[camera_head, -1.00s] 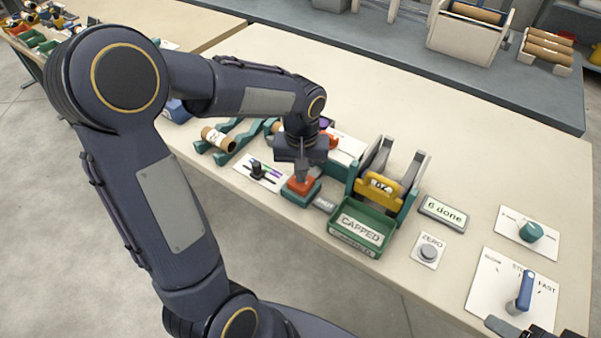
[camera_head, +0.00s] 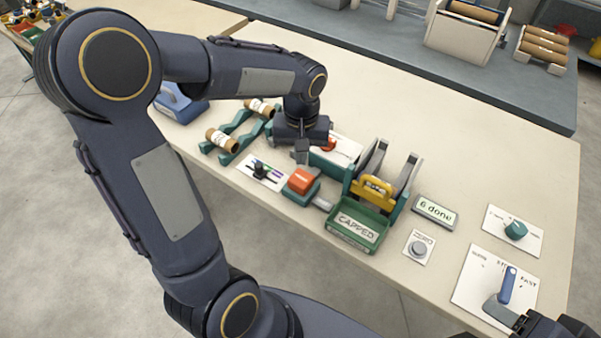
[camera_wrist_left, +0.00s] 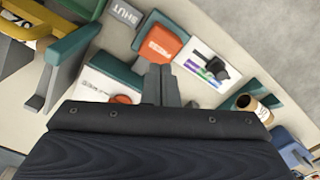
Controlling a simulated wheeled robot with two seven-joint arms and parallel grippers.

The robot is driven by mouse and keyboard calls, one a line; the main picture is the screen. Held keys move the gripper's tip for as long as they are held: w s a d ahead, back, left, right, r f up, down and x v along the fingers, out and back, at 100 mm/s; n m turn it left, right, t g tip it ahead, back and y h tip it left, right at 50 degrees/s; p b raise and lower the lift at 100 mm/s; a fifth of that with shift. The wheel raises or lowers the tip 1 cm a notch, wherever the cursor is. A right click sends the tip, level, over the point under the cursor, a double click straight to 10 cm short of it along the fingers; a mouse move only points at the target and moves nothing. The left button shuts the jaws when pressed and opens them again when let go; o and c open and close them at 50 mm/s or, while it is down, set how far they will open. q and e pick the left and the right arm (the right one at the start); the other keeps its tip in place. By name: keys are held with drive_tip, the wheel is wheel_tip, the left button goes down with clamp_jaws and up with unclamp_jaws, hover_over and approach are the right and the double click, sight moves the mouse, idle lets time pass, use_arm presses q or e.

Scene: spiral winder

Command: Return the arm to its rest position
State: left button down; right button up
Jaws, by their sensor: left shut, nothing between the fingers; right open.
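My left arm comes in from the left in the head view. Its gripper (camera_head: 301,157) is shut and empty, pointing down just behind the orange-red block (camera_head: 301,180) on its green base, apart from it. In the left wrist view the shut fingers (camera_wrist_left: 161,82) show at the middle, with the orange-red block (camera_wrist_left: 161,43) beyond them. My right gripper (camera_head: 510,318) is only partly in view at the bottom right, close to the blue lever (camera_head: 507,285); it is open. Whether it touches the lever is unclear.
A green CAPPED tray (camera_head: 357,224), a yellow handle piece (camera_head: 374,190) between grey uprights and a "6 done" display (camera_head: 435,210) stand right of the left gripper. Cardboard tubes (camera_head: 222,140) lie on a green rack to its left.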

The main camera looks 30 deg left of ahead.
use_arm(q)
drive_tip(key=shift+s, duration=0.1)
idle(0.3)
drive_tip(key=s+d+r+m+t+h, duration=0.1)
drive_tip(key=s+d+r+t+h, duration=0.1)
drive_tip(key=s, duration=0.6)
drive_tip(key=s+d+r+m+t+h, duration=0.1)
drive_tip(key=s+d+r+m+t, duration=0.1)
drive_tip(key=s, duration=0.6)
wheel_tip(320, 180, up, 2)
drive_tip(key=shift+s+t+h, duration=0.4)
drive_tip(key=shift+t, duration=0.4)
